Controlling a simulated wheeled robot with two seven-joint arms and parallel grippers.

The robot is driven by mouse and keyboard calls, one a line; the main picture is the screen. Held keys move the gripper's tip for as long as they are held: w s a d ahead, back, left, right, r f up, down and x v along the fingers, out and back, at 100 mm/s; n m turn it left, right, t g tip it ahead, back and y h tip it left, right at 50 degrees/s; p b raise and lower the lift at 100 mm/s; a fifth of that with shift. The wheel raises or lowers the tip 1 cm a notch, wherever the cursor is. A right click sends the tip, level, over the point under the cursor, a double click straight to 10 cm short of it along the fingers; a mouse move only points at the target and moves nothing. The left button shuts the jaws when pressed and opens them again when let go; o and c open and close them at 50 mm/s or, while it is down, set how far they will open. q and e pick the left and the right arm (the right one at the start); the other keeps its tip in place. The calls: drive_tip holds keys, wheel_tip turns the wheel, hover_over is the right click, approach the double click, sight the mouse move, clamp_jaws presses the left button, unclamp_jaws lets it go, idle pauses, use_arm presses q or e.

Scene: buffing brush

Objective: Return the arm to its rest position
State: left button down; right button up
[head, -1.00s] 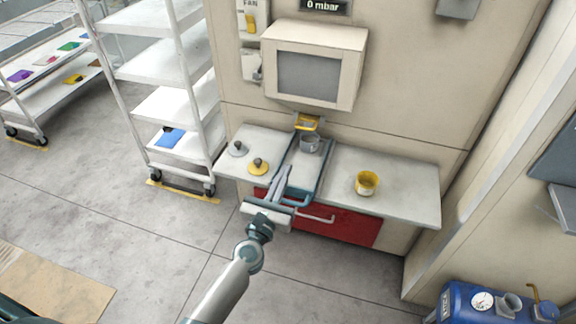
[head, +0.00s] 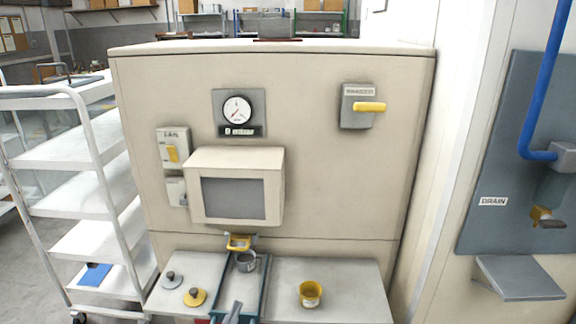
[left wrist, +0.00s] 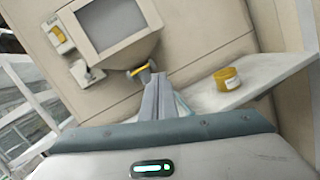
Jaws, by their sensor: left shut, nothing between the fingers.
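My left gripper (head: 233,311) shows at the bottom edge of the head view, with only its finger ends in the picture. In the left wrist view its fingers (left wrist: 160,96) lie together, shut and empty. It is in front of the worktop, near the blue-edged middle channel (head: 243,284). A grey metal cup (head: 246,263) stands in that channel under a yellow fitting (head: 238,242). A yellow cup (head: 310,294) stands apart on the right worktop and shows in the left wrist view (left wrist: 227,80). The rest of the left arm is hidden below the head view. My right gripper is not seen.
A grey-knobbed lid (head: 171,280) and a yellow lid (head: 195,297) lie on the left worktop. A boxy screen (head: 235,190) juts from the cabinet above. A white shelf trolley (head: 70,150) stands left; a grey drain panel (head: 510,170) stands right.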

use_arm(q)
drive_tip(key=s+d+f+m+g+h, duration=0.25)
drive_tip(key=s+f+m+g, duration=0.2)
drive_tip(key=s+m, duration=0.5)
drive_tip(key=s+d+f+m+g+h, duration=0.1)
drive_tip(key=s+d+f+m+g, duration=0.5)
drive_tip(key=m, duration=0.6)
drive_tip(key=s+a+f+m+g+y, duration=0.25)
drive_tip(key=s+a+m+y, duration=0.2)
drive_tip(key=s+a, duration=0.45)
drive_tip(key=s+a+f+m+g+y, duration=0.25)
drive_tip(key=s+a+m+y, duration=0.2)
drive_tip(key=s+a, duration=0.4)
drive_tip(key=w+d+f+t+h, duration=0.1)
drive_tip(key=w+d+f, duration=0.15)
drive_tip(key=f, duration=0.65)
drive_tip(key=w+d+f+t+h, duration=0.1)
drive_tip(key=w+f, duration=0.2)
drive_tip(key=f, duration=0.6)
drive_tip(key=s+d+f+t, duration=0.1)
drive_tip(key=f, duration=0.7)
drive_tip(key=s+d+f+m, duration=0.1)
drive_tip(key=s+f, duration=0.1)
drive_tip(key=f, duration=0.6)
drive_tip(key=shift+s+d+f+t+h, duration=0.25)
drive_tip(key=shift+d+f+t+h, duration=0.1)
drive_tip(key=shift+d+f, duration=0.05)
